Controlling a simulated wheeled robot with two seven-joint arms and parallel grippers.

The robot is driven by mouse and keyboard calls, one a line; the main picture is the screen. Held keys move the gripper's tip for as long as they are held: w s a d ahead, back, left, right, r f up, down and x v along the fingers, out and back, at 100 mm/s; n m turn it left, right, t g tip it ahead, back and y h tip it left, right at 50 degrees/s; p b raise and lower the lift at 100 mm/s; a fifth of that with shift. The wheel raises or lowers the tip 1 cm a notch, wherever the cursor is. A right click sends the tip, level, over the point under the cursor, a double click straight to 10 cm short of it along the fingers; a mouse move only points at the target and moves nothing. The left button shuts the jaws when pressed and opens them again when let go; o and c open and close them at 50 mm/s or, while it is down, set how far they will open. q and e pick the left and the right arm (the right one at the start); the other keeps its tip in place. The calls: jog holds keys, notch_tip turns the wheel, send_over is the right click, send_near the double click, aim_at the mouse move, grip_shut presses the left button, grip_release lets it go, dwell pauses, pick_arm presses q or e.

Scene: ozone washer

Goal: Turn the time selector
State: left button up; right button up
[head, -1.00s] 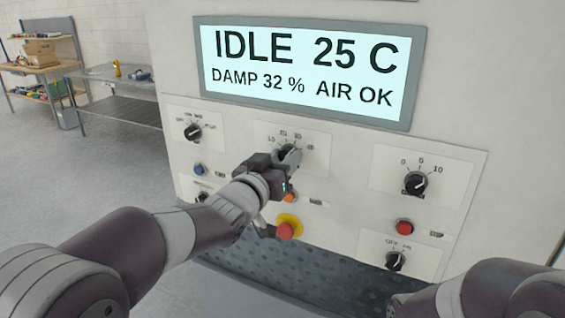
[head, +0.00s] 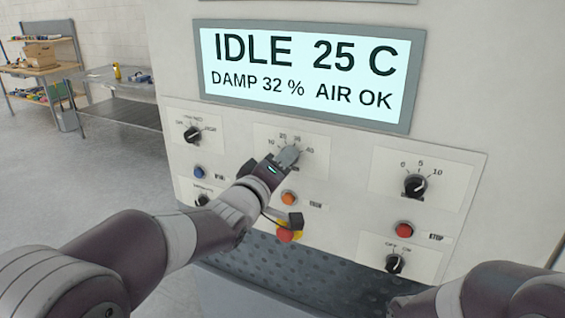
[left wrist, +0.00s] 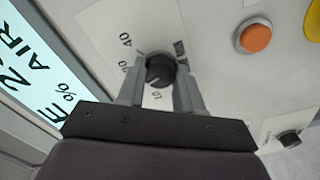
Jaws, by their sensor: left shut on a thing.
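The selector knob in the middle of the panel is a round black dial; in the left wrist view (left wrist: 160,70) it sits between my left gripper's (left wrist: 160,85) two grey fingers. Its scale plate (head: 263,140) reads 10, 20, 30, 40 in the head view; its name label is mostly hidden. In the head view my left gripper (head: 287,157) is shut on this knob and covers most of it. My right arm shows at the lower right; its gripper is out of view.
An orange button (head: 289,198) and a red emergency button (head: 286,237) lie below the held knob. A red stop button (head: 404,230) is at right. The display (head: 305,75) reads IDLE 25 C.

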pick_arm(q)
jog(key=shift+n, duration=0.5)
dwell(0.3)
jog(key=o, duration=1)
jog(key=shift+o, duration=0.2)
jog(key=shift+s, duration=0.1)
jog(key=b+v, duration=0.4)
jog(key=v, duration=0.8)
jog(key=shift+a, duration=0.2)
